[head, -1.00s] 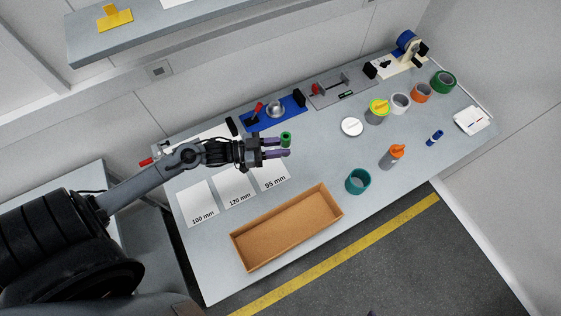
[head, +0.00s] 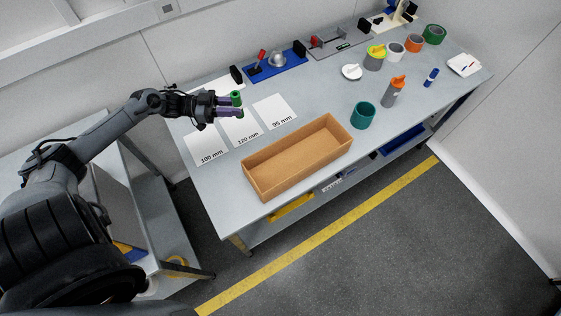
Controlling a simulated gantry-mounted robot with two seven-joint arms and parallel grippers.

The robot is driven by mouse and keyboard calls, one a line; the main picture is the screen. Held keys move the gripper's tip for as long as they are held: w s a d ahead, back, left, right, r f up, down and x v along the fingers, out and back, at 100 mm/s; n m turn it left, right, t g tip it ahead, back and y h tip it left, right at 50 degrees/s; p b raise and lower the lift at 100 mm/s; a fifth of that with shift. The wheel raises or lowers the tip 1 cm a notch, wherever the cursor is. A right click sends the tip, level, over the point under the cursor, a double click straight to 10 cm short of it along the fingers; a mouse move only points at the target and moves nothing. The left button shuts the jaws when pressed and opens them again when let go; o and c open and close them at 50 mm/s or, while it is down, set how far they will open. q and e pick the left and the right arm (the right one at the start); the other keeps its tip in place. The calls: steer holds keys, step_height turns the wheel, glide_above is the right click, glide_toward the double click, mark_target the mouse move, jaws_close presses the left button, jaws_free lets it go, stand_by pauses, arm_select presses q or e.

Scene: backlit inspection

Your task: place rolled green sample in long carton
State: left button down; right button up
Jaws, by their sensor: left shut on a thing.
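The rolled green sample (head: 236,98) is a small dark green roll at the tips of my left gripper (head: 238,106). My left gripper has purple fingers, is shut on the roll and holds it above the table, over the sheet marked 120 mm. The long carton (head: 297,158) is a brown open-topped box near the table's front edge, to the lower right of the gripper. Its visible inside is empty. My right gripper is not in view.
Paper sheets marked 100 mm (head: 205,146), 120 mm (head: 243,130) and 95 mm (head: 274,112) lie behind the carton. A teal ring (head: 363,116) and an orange-capped bottle (head: 393,92) stand to its right. A blue fixture (head: 277,67) and tape rolls line the back.

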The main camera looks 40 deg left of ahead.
arm_select(q)
steer(key=s+d+f, duration=0.2)
steer(key=d, duration=0.1)
steer(key=s+d+f+p, duration=0.1)
steer(key=s+d+f, duration=0.1)
steer(key=d+f, duration=0.1)
steer(key=s+d+f+p, duration=0.1)
steer(key=s+d+f, duration=0.1)
steer(key=d, duration=0.2)
steer(key=shift+s+d+f, duration=0.2)
steer(key=shift+d+f, duration=0.15)
steer(key=shift+f, duration=0.05)
steer(key=shift+f+b, duration=0.3)
steer(key=shift+f, duration=1.65)
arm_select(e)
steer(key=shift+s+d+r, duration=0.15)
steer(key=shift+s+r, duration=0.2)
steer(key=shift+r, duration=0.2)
arm_select(q)
steer(key=shift+f, duration=0.1)
steer(key=shift+f+b, duration=0.45)
steer(key=shift+f, duration=0.1)
steer(key=c, duration=0.8)
jaws_free()
steer(key=shift+c, duration=0.2)
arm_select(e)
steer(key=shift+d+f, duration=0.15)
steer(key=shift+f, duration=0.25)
